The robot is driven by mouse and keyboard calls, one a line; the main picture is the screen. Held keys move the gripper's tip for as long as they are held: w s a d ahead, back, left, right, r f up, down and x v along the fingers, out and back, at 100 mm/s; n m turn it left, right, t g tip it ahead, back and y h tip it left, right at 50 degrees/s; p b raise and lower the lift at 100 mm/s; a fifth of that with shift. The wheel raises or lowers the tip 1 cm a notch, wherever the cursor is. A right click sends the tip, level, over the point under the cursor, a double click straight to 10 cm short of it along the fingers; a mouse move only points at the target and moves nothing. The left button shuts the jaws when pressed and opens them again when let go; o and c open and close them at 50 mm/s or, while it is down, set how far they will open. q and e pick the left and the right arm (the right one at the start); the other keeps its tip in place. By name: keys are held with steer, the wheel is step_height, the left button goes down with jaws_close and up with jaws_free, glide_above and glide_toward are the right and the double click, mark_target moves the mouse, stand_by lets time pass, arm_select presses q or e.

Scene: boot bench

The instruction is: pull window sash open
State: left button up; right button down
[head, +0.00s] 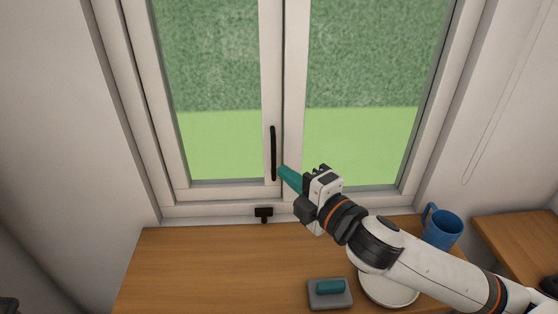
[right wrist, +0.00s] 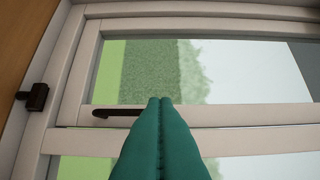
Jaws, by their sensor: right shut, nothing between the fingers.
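The window has two white-framed sashes. The left sash (head: 271,60) carries a black vertical handle (head: 273,153) on its inner stile, and the handle also shows in the right wrist view (right wrist: 118,112). A small black catch (head: 263,214) sits on the bottom frame; it also shows in the right wrist view (right wrist: 34,97). My right gripper (head: 281,172) has teal fingers, is shut and empty, and its tips are just right of the handle's lower end. I cannot tell whether they touch it. The two sashes look closed against each other. My left gripper is not in view.
A wooden bench top (head: 190,265) runs below the window, its left part clear. A blue mug (head: 443,228) stands at the right. A grey block with a teal top (head: 330,292) and a white plate (head: 388,292) lie under my right arm. A cord (head: 490,130) hangs at the right wall.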

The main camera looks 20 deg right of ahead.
mark_target(269, 133)
arm_select(q)
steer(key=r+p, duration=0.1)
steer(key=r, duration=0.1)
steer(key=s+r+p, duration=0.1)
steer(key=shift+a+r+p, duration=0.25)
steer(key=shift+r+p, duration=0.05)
steer(key=shift+p, duration=0.05)
arm_select(e)
steer(key=w, duration=0.7)
steer(key=shift+w+d, duration=0.15)
steer(key=shift+d, duration=0.2)
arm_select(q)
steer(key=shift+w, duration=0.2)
arm_select(e)
steer(key=shift+w, duration=0.1)
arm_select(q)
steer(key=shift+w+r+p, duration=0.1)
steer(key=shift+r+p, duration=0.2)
arm_select(e)
steer(key=w+d, duration=0.2)
steer(key=w, duration=0.1)
steer(key=shift+d, duration=0.1)
steer(key=shift+s, duration=0.1)
